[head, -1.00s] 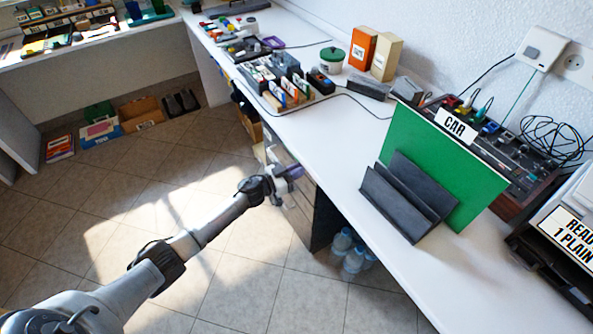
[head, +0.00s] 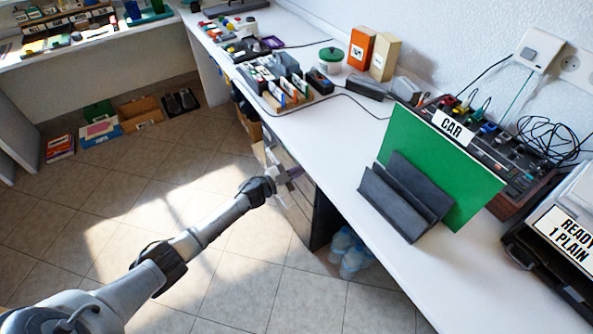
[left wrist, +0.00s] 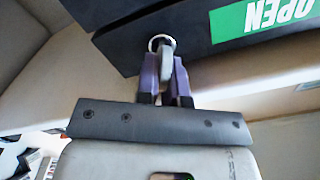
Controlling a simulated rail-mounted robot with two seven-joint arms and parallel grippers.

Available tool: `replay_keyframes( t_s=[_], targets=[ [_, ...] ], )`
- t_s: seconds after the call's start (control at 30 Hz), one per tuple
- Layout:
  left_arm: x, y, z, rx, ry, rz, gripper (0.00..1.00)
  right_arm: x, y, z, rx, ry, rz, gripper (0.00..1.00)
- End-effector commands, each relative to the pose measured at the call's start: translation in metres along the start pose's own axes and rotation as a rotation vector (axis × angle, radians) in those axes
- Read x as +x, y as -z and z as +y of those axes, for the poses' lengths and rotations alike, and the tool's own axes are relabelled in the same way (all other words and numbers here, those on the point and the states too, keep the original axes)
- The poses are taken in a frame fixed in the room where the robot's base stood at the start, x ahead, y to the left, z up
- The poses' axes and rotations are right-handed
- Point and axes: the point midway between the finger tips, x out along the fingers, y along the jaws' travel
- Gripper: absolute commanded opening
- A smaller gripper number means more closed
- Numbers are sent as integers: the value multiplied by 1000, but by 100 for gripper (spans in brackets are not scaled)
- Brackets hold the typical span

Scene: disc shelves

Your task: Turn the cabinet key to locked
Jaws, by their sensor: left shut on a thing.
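The cabinet (head: 297,212) stands under the white counter, its front facing the floor area. My left gripper (head: 287,178) is at the upper part of this front. In the left wrist view, its purple fingers (left wrist: 166,80) are shut on the grey head of the key (left wrist: 165,62), with a metal ring (left wrist: 161,40) at its top. The key is against the dark cabinet front (left wrist: 140,27). A green label reading OPEN (left wrist: 262,18) appears upside down to the right of the key. The keyhole is hidden by the key and fingers. My right gripper is not in view.
The counter (head: 335,165) edge runs just above and to the right of my left gripper. A dark holder (head: 400,205) with a green panel (head: 445,165) marked CAR stands on it. Bottles (head: 350,255) stand on the floor beside the cabinet. The tiled floor left of the cabinet is clear.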

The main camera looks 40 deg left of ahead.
Motion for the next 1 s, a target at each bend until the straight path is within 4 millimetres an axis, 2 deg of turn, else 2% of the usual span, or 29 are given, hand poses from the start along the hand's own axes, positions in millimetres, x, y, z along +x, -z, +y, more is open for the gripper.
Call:
replay_keyframes(
  t_s=[0.6,1.0],
  targets=[
    [0,-2,7,584,1,2,0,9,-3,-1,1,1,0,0],
    [0,-5,9,883,1,1,0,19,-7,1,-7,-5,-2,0]
  ],
)
